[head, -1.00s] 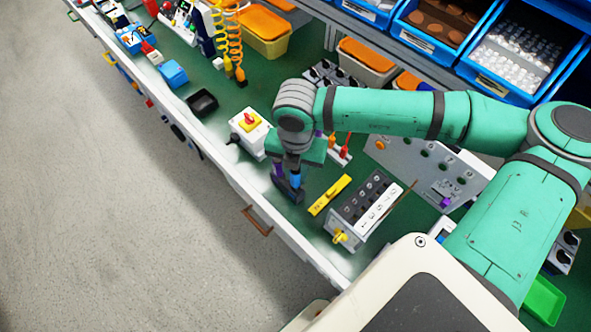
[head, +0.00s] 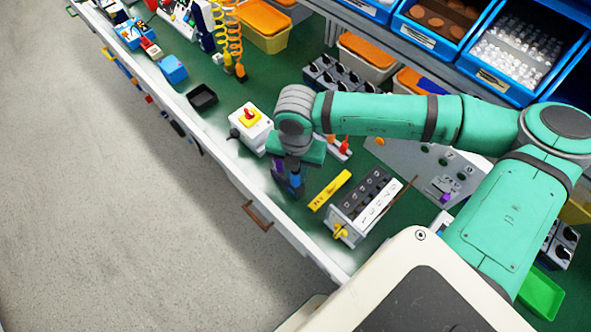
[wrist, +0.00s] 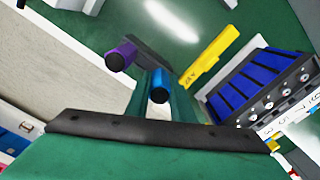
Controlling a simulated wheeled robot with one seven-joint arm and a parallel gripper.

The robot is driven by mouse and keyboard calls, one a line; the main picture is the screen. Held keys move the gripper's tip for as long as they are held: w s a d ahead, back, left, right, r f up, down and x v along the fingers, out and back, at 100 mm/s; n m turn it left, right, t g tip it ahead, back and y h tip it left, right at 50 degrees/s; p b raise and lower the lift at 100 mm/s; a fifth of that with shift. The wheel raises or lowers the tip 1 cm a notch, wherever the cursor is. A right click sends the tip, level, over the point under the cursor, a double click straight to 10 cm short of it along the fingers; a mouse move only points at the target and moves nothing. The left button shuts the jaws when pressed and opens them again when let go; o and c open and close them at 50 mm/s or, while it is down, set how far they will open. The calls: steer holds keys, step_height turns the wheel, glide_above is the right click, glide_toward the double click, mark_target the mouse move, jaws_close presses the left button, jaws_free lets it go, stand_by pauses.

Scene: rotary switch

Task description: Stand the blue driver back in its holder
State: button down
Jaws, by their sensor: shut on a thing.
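The blue driver (wrist: 160,92) shows its round blue handle end in the wrist view, between the fingers of my gripper (wrist: 163,84). In the head view my gripper (head: 291,176) points down near the bench's front edge, shut on the blue driver (head: 296,180). A dark holder (wrist: 152,48) lies just beyond the handle, with a purple-handled driver (wrist: 121,56) at its left end. In the head view the holder (head: 292,192) is partly hidden by my gripper. The blue driver's lower end is hidden, so I cannot tell whether it is in the holder.
A yellow block (head: 330,190) lies right of the holder, then a switch box (head: 366,208) with a yellow knob. A white box with a red and yellow rotary switch (head: 249,125) stands behind left. A black tray (head: 202,97) is farther left.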

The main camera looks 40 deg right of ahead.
steer(key=shift+f, duration=0.3)
steer(key=c, duration=1.5)
jaws_free()
steer(key=shift+o, duration=0.2)
step_height(320, 180, up, 11)
steer(key=shift+f, duration=0.1)
steer(key=shift+a, duration=0.1)
